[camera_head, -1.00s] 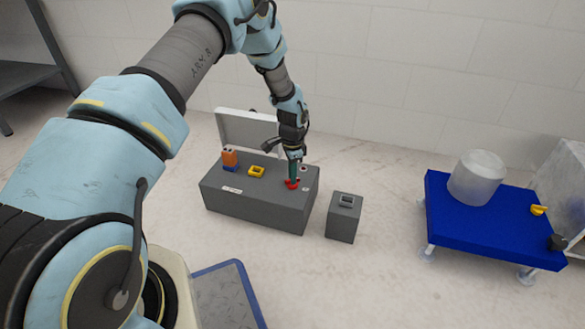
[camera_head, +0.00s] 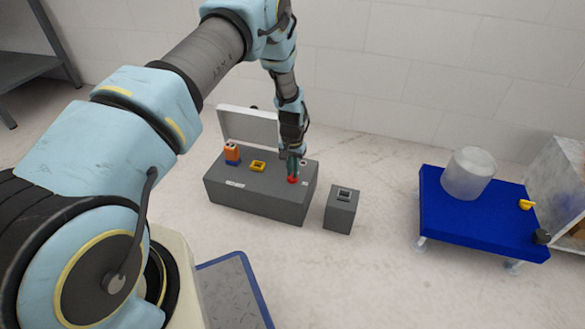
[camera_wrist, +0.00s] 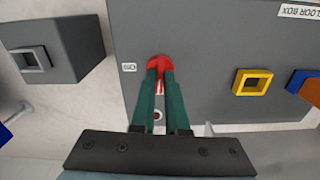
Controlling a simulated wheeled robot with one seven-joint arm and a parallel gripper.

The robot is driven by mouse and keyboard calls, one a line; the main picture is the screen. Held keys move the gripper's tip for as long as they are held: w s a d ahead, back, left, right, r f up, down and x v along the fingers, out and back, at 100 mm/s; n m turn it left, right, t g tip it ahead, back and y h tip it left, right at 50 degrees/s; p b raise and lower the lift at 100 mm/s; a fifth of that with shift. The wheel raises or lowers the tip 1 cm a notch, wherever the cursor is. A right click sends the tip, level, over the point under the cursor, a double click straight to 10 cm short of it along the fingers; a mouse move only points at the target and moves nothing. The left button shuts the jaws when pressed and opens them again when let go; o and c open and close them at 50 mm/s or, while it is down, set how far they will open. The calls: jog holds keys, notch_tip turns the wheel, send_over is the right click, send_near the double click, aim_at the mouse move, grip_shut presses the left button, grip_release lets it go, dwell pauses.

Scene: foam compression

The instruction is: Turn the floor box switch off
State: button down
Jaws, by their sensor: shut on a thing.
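The floor box (camera_head: 258,201) is a long grey box on the floor with its pale lid (camera_head: 250,128) standing open at the back. Its red switch (camera_head: 292,180) is on the right part of the top. In the wrist view the red switch (camera_wrist: 160,64) lies at the tips of my gripper's green fingers. My gripper (camera_wrist: 160,75) is shut on the red switch, and the fingers cover part of it. In the head view my gripper (camera_head: 293,172) points down onto the box top. A "FLOOR BOX" label (camera_wrist: 300,11) shows in the wrist view.
A yellow square socket (camera_head: 258,166) and an orange and blue part (camera_head: 232,153) sit on the box top to the left. A smaller grey box (camera_head: 341,210) stands right of the floor box. A blue cart (camera_head: 470,216) with a white cylinder (camera_head: 467,173) stands further right.

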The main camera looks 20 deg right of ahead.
jog(key=shift+n, duration=0.7)
jog(key=c, duration=0.9)
grip_release()
notch_tip(320, 180, up, 11)
jog(key=p, duration=0.3)
jog(key=shift+f+p, duration=0.1)
jog(key=shift+p, duration=0.2)
